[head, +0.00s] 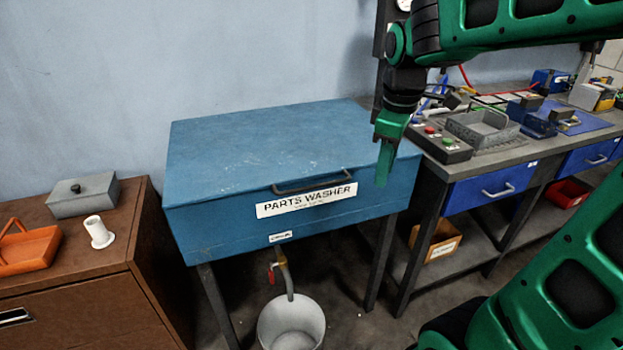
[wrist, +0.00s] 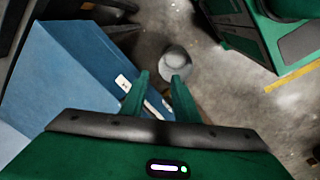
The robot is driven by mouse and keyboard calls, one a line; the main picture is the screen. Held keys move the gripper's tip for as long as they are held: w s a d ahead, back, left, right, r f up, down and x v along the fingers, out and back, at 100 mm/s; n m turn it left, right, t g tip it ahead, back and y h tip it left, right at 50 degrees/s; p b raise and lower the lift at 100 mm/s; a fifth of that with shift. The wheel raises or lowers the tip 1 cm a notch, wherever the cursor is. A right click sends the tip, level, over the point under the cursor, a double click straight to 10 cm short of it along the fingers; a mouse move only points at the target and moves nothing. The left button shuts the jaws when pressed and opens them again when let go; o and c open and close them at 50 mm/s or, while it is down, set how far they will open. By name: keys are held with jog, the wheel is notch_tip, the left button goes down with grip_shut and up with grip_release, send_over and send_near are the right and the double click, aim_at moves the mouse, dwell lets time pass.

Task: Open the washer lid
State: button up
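The parts washer (head: 250,215) is a blue box on dark legs, and its lid (head: 270,140) is closed flat on top. A dark bar handle (head: 312,186) runs along the lid's front edge, above the PARTS WASHER label. My gripper (head: 382,181) points down at the washer's right front corner, to the right of the handle and apart from it. In the wrist view my gripper (wrist: 160,77) has its two green fingers spread with nothing held between them. The washer (wrist: 75,65) fills the left of that view; I cannot make out the handle there.
A grey bucket (head: 291,322) stands on the floor under the drain. A brown cabinet (head: 90,255) at left holds a grey box, a white spool and an orange tray. A workbench (head: 470,165) with a control box and trays stands close on the right. Open floor lies in front.

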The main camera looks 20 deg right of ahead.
aim_at(316, 185)
jog(key=w+a+r+n, duration=0.3)
jog(key=w+a+n, duration=0.6)
jog(key=w+a, duration=0.15)
jog(key=shift+n+t, duration=0.3)
jog(key=shift+t, duration=0.1)
jog(key=f, duration=0.3)
jog(key=w+f, duration=0.1)
jog(key=f, duration=0.7)
jog(key=shift+w+a, duration=0.15)
jog(key=shift+w, duration=0.05)
